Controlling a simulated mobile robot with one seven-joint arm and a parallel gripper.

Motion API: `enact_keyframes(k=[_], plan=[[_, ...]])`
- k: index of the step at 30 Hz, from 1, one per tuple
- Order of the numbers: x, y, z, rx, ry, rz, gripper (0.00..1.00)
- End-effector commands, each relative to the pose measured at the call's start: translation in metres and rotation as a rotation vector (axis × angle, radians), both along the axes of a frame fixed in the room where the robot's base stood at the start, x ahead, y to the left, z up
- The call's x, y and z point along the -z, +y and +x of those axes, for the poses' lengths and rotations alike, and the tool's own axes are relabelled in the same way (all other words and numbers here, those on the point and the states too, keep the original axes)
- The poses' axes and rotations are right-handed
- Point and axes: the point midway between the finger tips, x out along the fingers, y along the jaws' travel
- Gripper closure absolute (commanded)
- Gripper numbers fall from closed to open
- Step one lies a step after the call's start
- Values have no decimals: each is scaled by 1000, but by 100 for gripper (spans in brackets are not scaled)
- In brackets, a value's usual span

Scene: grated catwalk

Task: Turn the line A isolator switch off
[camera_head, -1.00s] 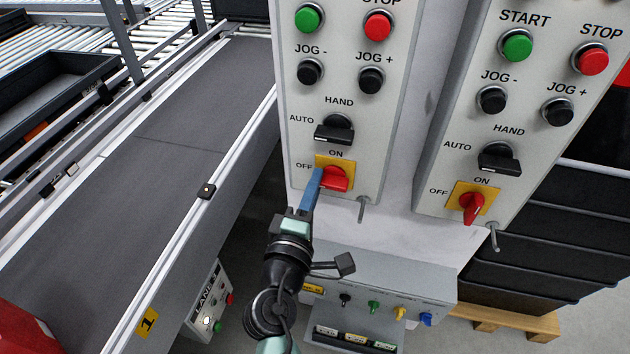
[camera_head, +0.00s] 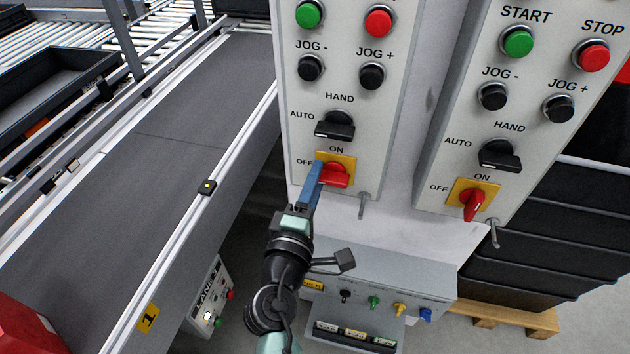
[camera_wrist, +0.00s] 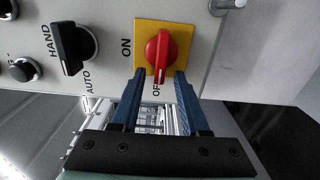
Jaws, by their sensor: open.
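Two grey panels each carry a red rotary isolator on a yellow plate marked ON and OFF. No line letter is readable on either. My gripper (camera_head: 319,172) is at the left panel's isolator (camera_head: 335,175). In the wrist view this red handle (camera_wrist: 159,48) lies lengthwise towards the OFF label, its marked end at OFF, and ON is to its side. My open gripper (camera_wrist: 160,76) has its blue fingertips on either side of the handle's OFF end, and contact is unclear. The right panel's isolator (camera_head: 473,204) stands towards ON.
A black HAND/AUTO selector (camera_head: 335,125) sits just above the left isolator. A metal pin (camera_head: 364,205) sticks out at the panel's lower right. A grey box with small coloured knobs (camera_head: 385,290) is below. A conveyor belt (camera_head: 150,170) runs along the left.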

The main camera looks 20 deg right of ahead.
Motion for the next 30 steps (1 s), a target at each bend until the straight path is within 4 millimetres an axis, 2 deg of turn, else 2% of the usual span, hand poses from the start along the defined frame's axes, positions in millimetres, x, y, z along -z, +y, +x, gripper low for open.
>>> enact_keyframes(k=[4,8,15,21,25,30], plan=[[0,2,-3,-1,-1,0,55],[1,12,-17,-3,-1,-1,55],[3,42,-61,-3,2,0,55],[2,63,-92,-3,2,1,55],[1,70,-103,-1,1,0,55],[0,73,-108,-1,0,0,55]])
